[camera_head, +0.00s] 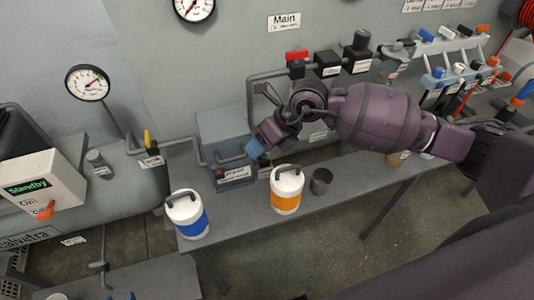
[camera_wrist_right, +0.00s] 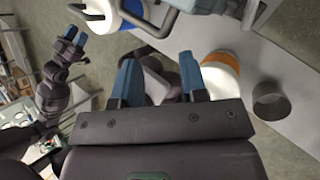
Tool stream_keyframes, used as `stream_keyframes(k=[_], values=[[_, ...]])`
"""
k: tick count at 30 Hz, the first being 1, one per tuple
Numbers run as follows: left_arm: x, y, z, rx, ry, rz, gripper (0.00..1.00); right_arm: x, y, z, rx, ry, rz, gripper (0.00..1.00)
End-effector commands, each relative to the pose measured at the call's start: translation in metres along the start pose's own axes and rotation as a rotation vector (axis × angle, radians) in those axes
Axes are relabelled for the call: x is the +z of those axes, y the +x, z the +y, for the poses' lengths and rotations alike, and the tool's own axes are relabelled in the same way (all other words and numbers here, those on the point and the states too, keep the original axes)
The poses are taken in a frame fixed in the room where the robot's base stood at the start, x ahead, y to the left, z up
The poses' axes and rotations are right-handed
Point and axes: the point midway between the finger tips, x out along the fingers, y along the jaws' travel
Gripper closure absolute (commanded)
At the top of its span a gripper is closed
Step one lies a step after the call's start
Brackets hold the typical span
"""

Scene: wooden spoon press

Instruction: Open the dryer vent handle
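The dryer (camera_head: 223,130) is a grey box on the bench with a "Dryer" label on its front. Its vent handle, a grey bent bar (camera_head: 231,158), sticks out from the front; it also shows in the right wrist view (camera_wrist_right: 154,30), beyond the fingertips. My right gripper (camera_head: 256,149) is beside the box's right front, close to the bar's right end. In the right wrist view its blue fingers (camera_wrist_right: 160,68) are apart with nothing gripped between them. My left gripper (camera_wrist_right: 73,38) shows only in the right wrist view, away from the dryer, its blue fingertips apart.
A white-and-orange canister (camera_head: 286,190) and a dark cup (camera_head: 321,181) stand in front of and right of the dryer. A white-and-blue canister (camera_head: 187,215) stands at the left. Pipes and valves (camera_head: 297,64) line the wall behind my right arm.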

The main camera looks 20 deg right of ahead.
Motion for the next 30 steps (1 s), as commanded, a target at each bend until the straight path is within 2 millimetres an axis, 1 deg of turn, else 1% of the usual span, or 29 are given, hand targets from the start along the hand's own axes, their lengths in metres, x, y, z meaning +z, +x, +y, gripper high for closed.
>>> stream_keyframes(k=[3, 6, 9, 14, 17, 20, 30], values=[[-0.003, 0.000, 0.000, 0.000, 0.001, 0.004, 0.57, -0.005, -0.005, -0.026, -0.183, -0.009, 0.031, 0.61], [-0.004, 0.001, 0.000, 0.001, 0.001, 0.007, 0.57, -0.006, -0.012, -0.045, -0.313, -0.005, 0.042, 0.61], [-0.006, 0.001, 0.000, 0.001, 0.002, 0.010, 0.57, -0.007, -0.018, -0.058, -0.405, 0.003, 0.044, 0.61], [-0.008, 0.002, 0.000, 0.001, 0.002, 0.013, 0.57, -0.007, -0.021, -0.067, -0.468, 0.011, 0.044, 0.61], [-0.007, 0.003, 0.000, 0.002, 0.002, 0.013, 0.57, -0.008, -0.015, -0.071, -0.471, 0.013, 0.045, 0.61], [-0.005, 0.003, 0.000, 0.002, 0.002, 0.012, 0.57, -0.009, -0.004, -0.076, -0.470, 0.014, 0.046, 0.61], [0.004, 0.006, 0.001, 0.003, 0.002, 0.001, 0.57, -0.011, 0.048, -0.102, -0.467, 0.012, 0.045, 0.61]])
